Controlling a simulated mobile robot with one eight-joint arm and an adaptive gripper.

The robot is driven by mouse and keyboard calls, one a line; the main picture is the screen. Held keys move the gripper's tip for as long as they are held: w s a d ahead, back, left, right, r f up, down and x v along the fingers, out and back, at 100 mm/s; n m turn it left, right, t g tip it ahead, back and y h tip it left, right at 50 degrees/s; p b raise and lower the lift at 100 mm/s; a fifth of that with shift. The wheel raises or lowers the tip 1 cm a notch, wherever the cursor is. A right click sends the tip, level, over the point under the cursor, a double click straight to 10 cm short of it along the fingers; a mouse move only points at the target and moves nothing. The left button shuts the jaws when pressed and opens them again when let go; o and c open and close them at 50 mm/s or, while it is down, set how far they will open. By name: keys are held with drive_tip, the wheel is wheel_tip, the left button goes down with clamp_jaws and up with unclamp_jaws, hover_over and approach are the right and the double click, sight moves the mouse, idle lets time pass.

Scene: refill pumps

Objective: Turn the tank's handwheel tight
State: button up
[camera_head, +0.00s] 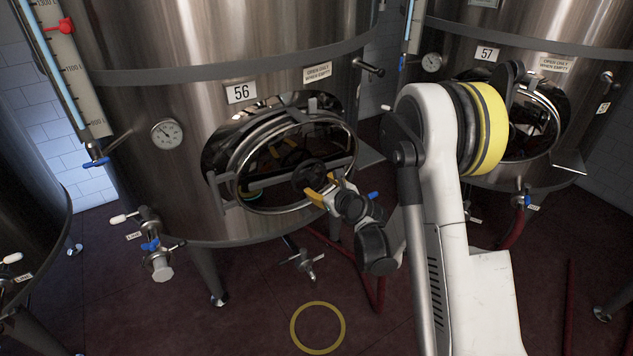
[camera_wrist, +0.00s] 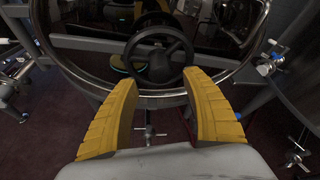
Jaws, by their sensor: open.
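The steel tank (camera_head: 200,190) labelled 56 has an oval manway door (camera_head: 240,190) low on its front. A crossbar runs over the door and carries a small black handwheel (camera_head: 308,174). The handwheel also shows upright at the top middle of the wrist view (camera_wrist: 159,30). My gripper (camera_head: 322,190) has yellow fingers and is in front of the handwheel's lower right in the head view. In the wrist view my gripper (camera_wrist: 162,95) is open and empty, with the handwheel beyond the fingertips. I see no finger closed on the rim; contact cannot be told.
A second tank (camera_head: 480,70), labelled 57, stands at the right behind my arm. A valve with a blue handle (camera_head: 152,244) juts from the lower left of tank 56. A drain valve (camera_head: 308,262) hangs below the door. Dark red floor with a yellow ring (camera_head: 317,304) lies in front.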

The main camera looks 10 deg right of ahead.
sight(316, 182)
drive_tip(key=x, duration=0.5)
drive_tip(key=shift+w+b, duration=0.25)
drive_tip(key=shift+b, duration=0.1)
clamp_jaws()
